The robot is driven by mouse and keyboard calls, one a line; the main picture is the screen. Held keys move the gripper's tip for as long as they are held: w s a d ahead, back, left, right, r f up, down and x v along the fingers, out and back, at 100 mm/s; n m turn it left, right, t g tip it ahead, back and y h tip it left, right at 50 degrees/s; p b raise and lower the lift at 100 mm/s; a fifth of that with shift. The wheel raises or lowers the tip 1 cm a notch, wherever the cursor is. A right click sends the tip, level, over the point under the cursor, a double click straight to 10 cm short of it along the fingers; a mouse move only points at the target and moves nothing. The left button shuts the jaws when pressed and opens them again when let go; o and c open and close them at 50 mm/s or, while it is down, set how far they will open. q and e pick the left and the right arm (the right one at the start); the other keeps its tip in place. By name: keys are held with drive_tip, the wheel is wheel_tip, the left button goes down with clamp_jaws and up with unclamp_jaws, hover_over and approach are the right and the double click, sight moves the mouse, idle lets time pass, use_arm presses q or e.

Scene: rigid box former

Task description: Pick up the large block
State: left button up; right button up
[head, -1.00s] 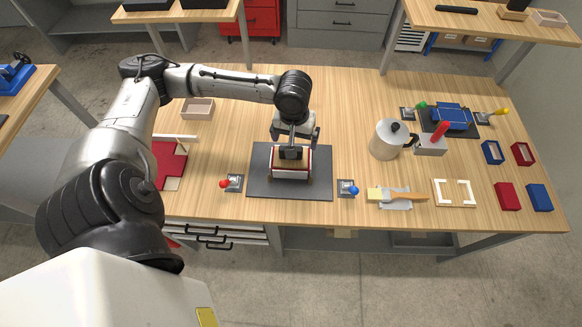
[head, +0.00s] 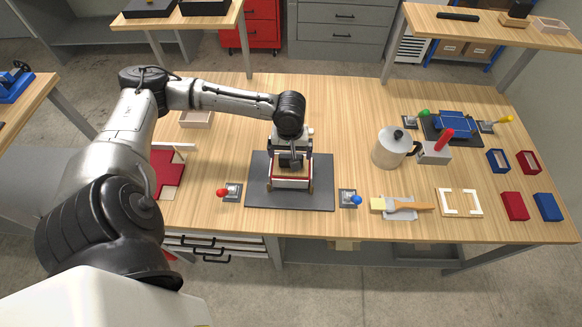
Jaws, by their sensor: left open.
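A small box-shaped piece with a white front and red edging (head: 290,183) stands on the dark mat (head: 322,195) in the middle of the table. My left gripper (head: 291,163) is directly over it, pointing down, open, with its fingers low at the piece. The gripper hides most of the top and inside, so I cannot make out the large block there for sure. I cannot tell whether the fingers touch anything. My right gripper is not in view.
A red-knobbed clamp (head: 233,192) and a blue-knobbed clamp (head: 349,198) flank the mat.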

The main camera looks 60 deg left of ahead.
sight(291, 157)
use_arm(q)
drive_tip(key=shift+w+f+b, duration=0.1)
drive_tip(key=shift+f+b, duration=0.25)
drive_tip(key=shift+f, duration=2.25)
drive_tip(key=shift+c, duration=0.3)
drive_tip(key=c, duration=0.9)
drive_tip(key=shift+r, duration=0.1)
drive_tip(key=shift+c, duration=0.4)
